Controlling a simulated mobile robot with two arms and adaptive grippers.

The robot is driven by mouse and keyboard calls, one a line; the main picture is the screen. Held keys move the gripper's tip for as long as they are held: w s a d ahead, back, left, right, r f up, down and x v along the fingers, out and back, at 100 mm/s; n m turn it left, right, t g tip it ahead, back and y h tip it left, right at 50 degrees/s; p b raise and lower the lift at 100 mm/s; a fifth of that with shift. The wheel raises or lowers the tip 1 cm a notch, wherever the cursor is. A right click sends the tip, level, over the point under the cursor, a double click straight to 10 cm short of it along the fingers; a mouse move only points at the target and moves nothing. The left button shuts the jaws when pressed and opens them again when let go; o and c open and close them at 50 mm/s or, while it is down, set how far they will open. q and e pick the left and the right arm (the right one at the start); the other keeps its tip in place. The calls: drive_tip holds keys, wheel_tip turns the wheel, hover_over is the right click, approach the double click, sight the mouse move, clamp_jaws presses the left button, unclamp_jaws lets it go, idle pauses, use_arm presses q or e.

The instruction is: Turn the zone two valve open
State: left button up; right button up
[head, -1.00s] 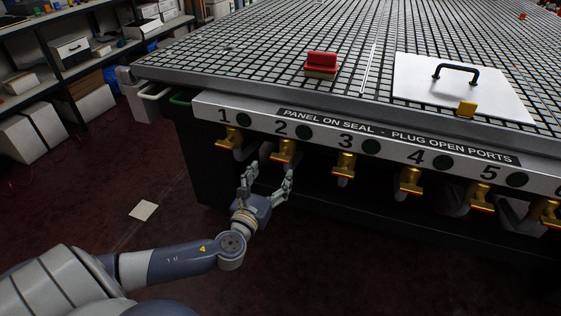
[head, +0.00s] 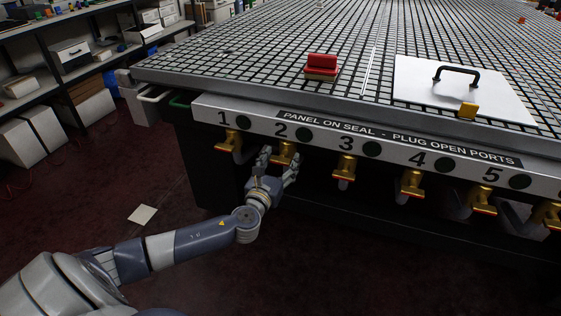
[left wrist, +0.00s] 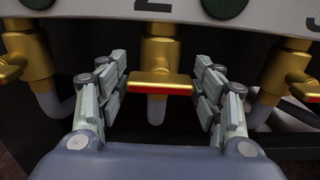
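The zone two valve (head: 284,153) is a brass valve under the number 2 on the table's front panel. In the left wrist view its brass handle (left wrist: 161,84), with a red front edge, lies crosswise to the pipe. My left gripper (head: 279,160) is open around this valve. In the left wrist view the fingers (left wrist: 160,82) stand on either side of the handle, with small gaps that look clear of it. The grey pipe (left wrist: 156,108) below the valve shows between the fingers. My right gripper is not in view.
Similar brass valves flank it: zone one (head: 229,142) to the left and zone three (head: 345,168) to the right. The panel (head: 400,143) overhangs them. A red-topped block (head: 321,66) and a white plate with a black handle (head: 425,80) lie on the grid table (head: 240,60).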

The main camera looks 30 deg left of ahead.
use_arm(q)
drive_tip(key=c, duration=0.5)
